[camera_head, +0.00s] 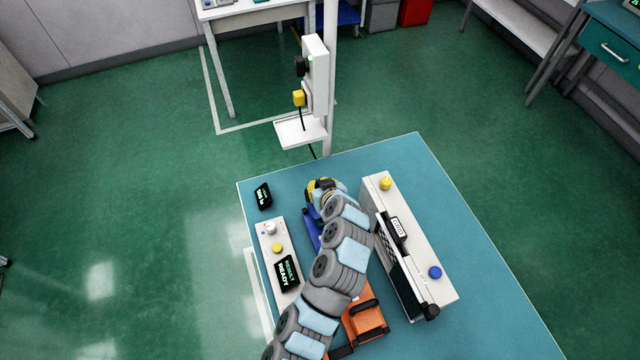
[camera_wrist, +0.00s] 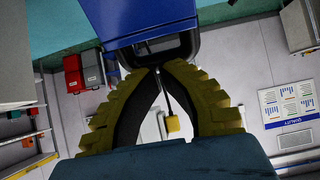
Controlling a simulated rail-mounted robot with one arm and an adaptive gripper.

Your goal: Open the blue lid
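The blue lid (camera_head: 312,232) shows as a narrow strip on the teal table, left of my arm, which hides most of it. In the wrist view the blue lid (camera_wrist: 135,14) fills the top middle, with a dark rounded frame (camera_wrist: 200,45) just below it. My gripper (camera_wrist: 157,68) has yellow, dark-padded fingers that curve inward, their tips nearly meeting at the dark frame. I cannot tell whether anything is between the tips. In the head view my gripper (camera_head: 322,186) is at the far end of the blue lid.
A white panel (camera_head: 273,240) with a screen stands left of my arm, and a small black display (camera_head: 263,196) lies behind it. A long white device (camera_head: 420,250) with yellow and blue knobs stands close on the right. An orange object (camera_head: 365,318) is near the front. The table's right side is clear.

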